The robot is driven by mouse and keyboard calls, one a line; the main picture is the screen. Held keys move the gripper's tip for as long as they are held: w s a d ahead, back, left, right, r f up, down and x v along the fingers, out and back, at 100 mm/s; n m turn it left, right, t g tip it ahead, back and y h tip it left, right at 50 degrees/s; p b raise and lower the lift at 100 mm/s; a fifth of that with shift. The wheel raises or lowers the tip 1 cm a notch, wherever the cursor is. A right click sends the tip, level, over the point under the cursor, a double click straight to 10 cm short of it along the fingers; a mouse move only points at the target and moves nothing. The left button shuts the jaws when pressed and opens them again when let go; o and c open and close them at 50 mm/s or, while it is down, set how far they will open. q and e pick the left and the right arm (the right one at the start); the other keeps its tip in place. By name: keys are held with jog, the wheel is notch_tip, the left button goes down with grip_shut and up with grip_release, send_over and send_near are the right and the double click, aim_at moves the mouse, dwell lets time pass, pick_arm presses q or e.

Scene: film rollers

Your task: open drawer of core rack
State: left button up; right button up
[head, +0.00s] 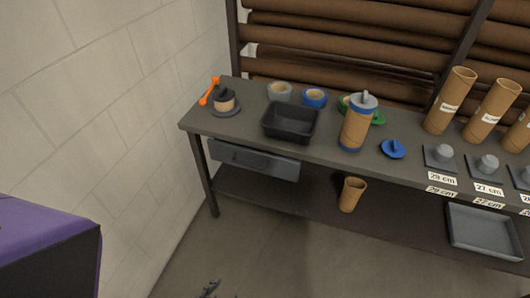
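The core rack (325,147) is a dark bench with a lower shelf, standing against the far wall. Its grey drawer (280,167) hangs under the left part of the top and looks closed, with a dark handle on its front. Only a small dark tip of what looks like my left gripper (210,288) shows at the bottom edge, well in front of the drawer and apart from it. Whether it is open or shut cannot be seen. My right gripper is out of view.
On the bench are a black tray (290,137), tape rolls (314,98), a capped brown tube (355,130) and several tubes at right. A brown cup (351,195) and grey tray (484,249) are below. A purple-topped block (40,230) stands left. The floor before the drawer is clear.

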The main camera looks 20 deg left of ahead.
pick_arm(q)
jog(key=shift+m+t, duration=0.4)
jog(key=shift+m, duration=0.3)
jog(key=w+f+b, duration=0.1)
jog(key=w, duration=0.1)
jog(key=w+f+b, duration=0.1)
jog(key=w, duration=0.2)
jog(key=w+f+b, duration=0.1)
jog(key=w, duration=0.1)
jog(key=shift+w+a+b, duration=0.2)
jog(key=shift+a+b, duration=0.15)
jog(key=m+t+b, duration=0.6)
jog(key=m+b, duration=0.3)
jog(key=m, duration=0.7)
send_near(249, 165)
jog(key=x, duration=1)
jog(key=shift+f, duration=0.25)
jog(key=shift+w, duration=0.2)
jog(key=shift+c, duration=0.3)
jog(key=c, duration=0.5)
grip_shut()
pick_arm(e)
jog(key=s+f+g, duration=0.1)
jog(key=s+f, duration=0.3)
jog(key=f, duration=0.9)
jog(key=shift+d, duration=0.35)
